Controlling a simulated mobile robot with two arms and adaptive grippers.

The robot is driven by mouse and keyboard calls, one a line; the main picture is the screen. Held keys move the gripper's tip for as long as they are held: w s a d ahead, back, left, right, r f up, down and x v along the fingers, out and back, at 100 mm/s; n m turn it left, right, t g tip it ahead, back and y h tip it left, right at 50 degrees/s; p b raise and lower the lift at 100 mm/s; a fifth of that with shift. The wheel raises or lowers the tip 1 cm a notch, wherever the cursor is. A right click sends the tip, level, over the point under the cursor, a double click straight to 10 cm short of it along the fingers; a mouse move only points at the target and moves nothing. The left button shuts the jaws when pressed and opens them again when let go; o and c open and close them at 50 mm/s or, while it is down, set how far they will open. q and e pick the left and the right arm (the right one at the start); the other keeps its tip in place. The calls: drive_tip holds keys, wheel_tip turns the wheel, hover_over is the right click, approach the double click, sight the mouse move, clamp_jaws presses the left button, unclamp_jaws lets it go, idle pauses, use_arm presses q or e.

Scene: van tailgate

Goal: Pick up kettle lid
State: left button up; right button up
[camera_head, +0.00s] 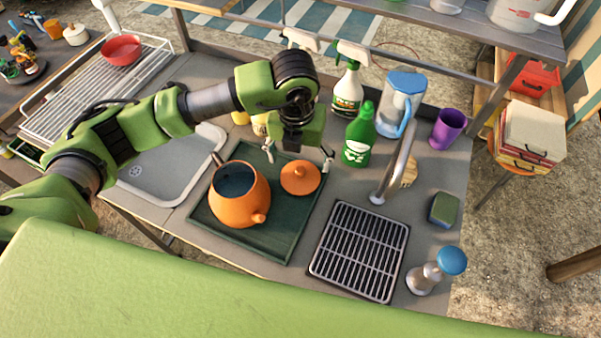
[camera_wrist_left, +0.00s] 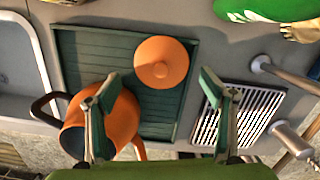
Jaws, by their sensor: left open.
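The orange kettle lid (camera_head: 301,177) lies on the dark green tray (camera_head: 275,240), beside the open orange kettle (camera_head: 238,203). The lid has a round knob in its middle. My left gripper (camera_head: 299,154) is open and empty above the lid. In the left wrist view the lid (camera_wrist_left: 161,62) lies between and beyond the two spread fingertips (camera_wrist_left: 160,82), apart from both. The kettle (camera_wrist_left: 122,122) is partly covered by the left finger in that view. My right gripper is in neither view.
A green bottle (camera_head: 359,136) and a white-topped spray bottle (camera_head: 347,90) stand behind the lid. A sink (camera_head: 160,180) is left of the tray. A black drain grate (camera_head: 358,250) and a faucet (camera_head: 395,170) are to the right. A sponge (camera_head: 444,209) lies further right.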

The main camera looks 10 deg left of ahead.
sight(300, 171)
use_arm(q)
drive_tip(key=shift+s+d+f+p, duration=0.1)
drive_tip(key=shift+f+p, duration=0.65)
drive_tip(key=shift+f, duration=0.1)
wheel_tip(300, 171, down, 2)
drive_tip(key=shift+f+p, duration=0.25)
drive_tip(key=shift+p, duration=0.1)
drive_tip(key=shift+w+f, duration=0.2)
drive_tip(key=shift+f, duration=0.25)
drive_tip(key=c, duration=1.3)
drive_tip(key=shift+s, duration=0.2)
clamp_jaws()
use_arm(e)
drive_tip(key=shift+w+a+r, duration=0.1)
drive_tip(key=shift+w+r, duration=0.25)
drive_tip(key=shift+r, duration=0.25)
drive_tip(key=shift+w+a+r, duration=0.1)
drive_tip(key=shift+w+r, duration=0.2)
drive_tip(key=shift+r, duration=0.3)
